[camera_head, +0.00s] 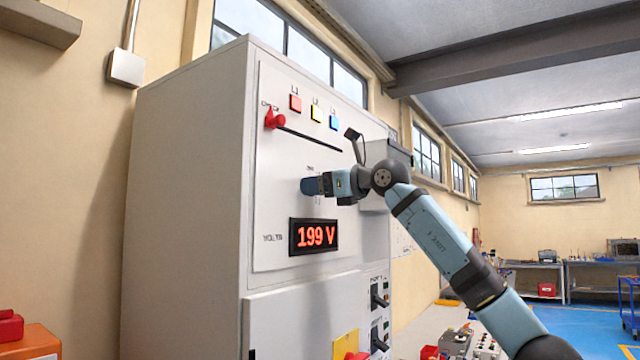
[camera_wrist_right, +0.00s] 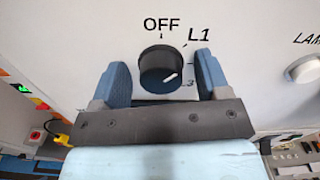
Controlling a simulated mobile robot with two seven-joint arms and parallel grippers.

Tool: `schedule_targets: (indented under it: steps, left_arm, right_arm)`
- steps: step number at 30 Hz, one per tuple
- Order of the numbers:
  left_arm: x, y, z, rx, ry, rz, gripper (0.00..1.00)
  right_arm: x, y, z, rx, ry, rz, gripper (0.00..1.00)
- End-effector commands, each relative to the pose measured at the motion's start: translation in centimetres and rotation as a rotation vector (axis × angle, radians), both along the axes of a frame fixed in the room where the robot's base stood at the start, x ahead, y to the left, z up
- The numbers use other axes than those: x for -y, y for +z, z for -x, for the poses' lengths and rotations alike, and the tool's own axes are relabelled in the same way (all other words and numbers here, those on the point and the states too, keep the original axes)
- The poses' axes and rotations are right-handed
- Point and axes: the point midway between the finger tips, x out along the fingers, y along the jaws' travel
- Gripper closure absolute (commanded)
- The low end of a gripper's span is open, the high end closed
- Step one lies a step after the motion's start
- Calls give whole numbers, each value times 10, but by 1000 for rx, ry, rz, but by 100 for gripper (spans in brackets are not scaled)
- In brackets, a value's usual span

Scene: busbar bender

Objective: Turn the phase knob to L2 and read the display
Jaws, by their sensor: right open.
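The black phase knob (camera_wrist_right: 161,68) is on the panel in the right wrist view, with OFF above it and L1 at its upper right. Its white pointer mark lies toward the right side, where the lower labels are partly hidden by a finger; only a "3" shows. My right gripper (camera_wrist_right: 161,62) is open, its blue fingers on either side of the knob with gaps. In the head view my right gripper (camera_head: 314,187) is at the cabinet front and hides the knob. The display (camera_head: 314,236) below it reads 199 V in red. My left gripper is out of view.
Dark handles (camera_head: 379,296) sit lower right.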

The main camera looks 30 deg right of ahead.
Motion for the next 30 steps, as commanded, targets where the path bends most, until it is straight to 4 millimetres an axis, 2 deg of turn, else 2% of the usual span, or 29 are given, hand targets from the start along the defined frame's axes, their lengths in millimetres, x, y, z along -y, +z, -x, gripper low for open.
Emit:
schedule_targets:
  steps: [4, 10, 20, 30]
  left_arm:
    - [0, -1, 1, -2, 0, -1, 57]
    - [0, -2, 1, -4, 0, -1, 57]
    - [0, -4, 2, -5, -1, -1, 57]
    - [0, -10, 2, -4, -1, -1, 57]
  right_arm:
    - [0, 0, 0, 0, 0, 0, 33]
    - [0, 0, 0, -1, 0, 0, 79]
    - [0, -1, 0, -14, 0, -32, 80]
    - [1, -2, -1, -97, 0, -231, 80]
